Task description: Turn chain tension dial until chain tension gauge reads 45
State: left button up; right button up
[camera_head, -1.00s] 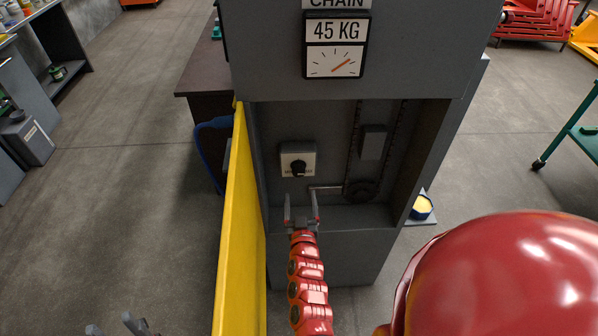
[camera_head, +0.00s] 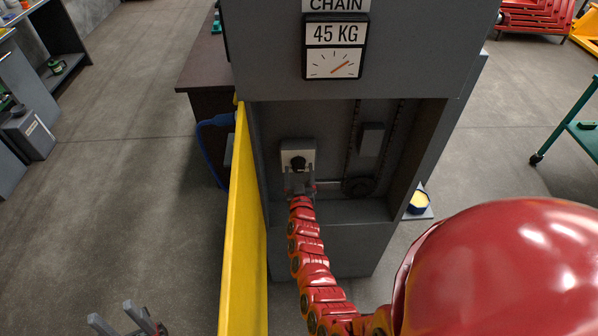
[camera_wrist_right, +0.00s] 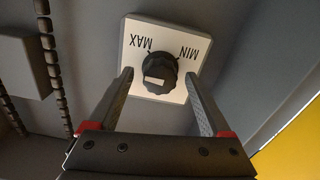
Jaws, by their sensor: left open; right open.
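The chain tension dial (camera_head: 299,162) is a black knob on a pale square plate inside the open grey cabinet. In the right wrist view the dial (camera_wrist_right: 160,70) shows a white mark, with MAX and MIN printed on its plate. My right gripper (camera_head: 299,178) is open just in front of it. In the right wrist view its fingertips (camera_wrist_right: 159,77) appear on either side of the knob; I cannot tell whether they touch it. My left gripper (camera_head: 116,316) is open and empty at lower left.
A yellow door panel (camera_head: 240,225) stands open left of the cabinet (camera_head: 325,235). A chain and sprocket (camera_head: 358,187) sit right of the dial.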

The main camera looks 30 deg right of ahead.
jog(key=c, duration=1.3)
jog(key=shift+f+b, duration=0.15)
jog(key=shift+b, duration=0.45)
grip_shut()
jog(key=shift+m, duration=0.3)
jog(key=o, duration=1.3)
grip_release()
jog(key=shift+s+a, duration=0.1)
jog(key=shift+s+a, duration=0.25)
jog(key=shift+s, duration=0.3)
jog(key=b+v, duration=0.4)
jog(key=v, duration=1.2)
jog(key=shift+b, duration=0.3)
